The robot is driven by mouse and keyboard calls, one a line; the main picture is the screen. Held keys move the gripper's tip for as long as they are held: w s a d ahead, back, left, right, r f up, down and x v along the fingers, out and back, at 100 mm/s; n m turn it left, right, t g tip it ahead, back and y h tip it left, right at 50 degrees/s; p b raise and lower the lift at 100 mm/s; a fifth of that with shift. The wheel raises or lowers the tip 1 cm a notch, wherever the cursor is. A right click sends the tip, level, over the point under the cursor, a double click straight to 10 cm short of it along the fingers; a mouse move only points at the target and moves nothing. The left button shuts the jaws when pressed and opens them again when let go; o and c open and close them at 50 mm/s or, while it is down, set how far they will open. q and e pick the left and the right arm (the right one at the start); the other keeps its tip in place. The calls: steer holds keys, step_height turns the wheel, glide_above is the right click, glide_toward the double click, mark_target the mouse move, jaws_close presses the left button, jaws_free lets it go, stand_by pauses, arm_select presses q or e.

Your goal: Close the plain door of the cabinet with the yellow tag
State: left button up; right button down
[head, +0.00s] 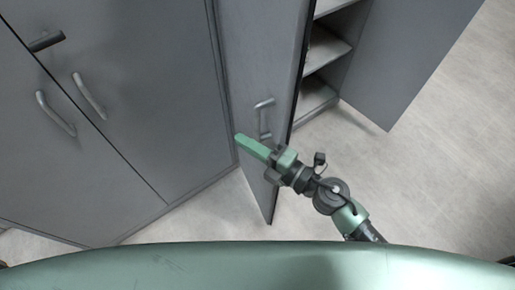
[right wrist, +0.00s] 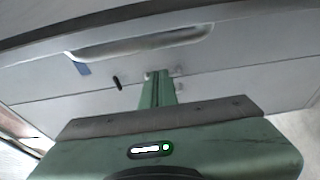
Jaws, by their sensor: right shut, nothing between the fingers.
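A grey cabinet stands open, with shelves (head: 325,50) showing inside. Its door with a bow handle (head: 255,75) swings out on the left of the opening. Its other door (head: 410,60) stands open on the right and shows no handle on the face in view. No yellow tag is in view. My right gripper (head: 240,139) is shut and empty, its green fingers in front of the lower part of the handled door, left of and below the handle. I cannot tell whether they touch it. In the right wrist view the shut fingers (right wrist: 157,90) point at a grey surface with a handle (right wrist: 140,44). My left gripper is out of view.
A closed grey cabinet (head: 130,80) with two bow handles and a dark latch handle (head: 47,41) stands at the left, close to the handled door. Pale floor (head: 440,170) is clear at the right.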

mark_target(257, 139)
steer(key=shift+w+d+f, duration=0.1)
steer(key=shift+w+d, duration=0.3)
steer(key=shift+d, duration=0.3)
steer(key=shift+w+d+f, duration=0.1)
steer(key=shift+w+d, duration=0.25)
steer(key=shift+d, duration=0.35)
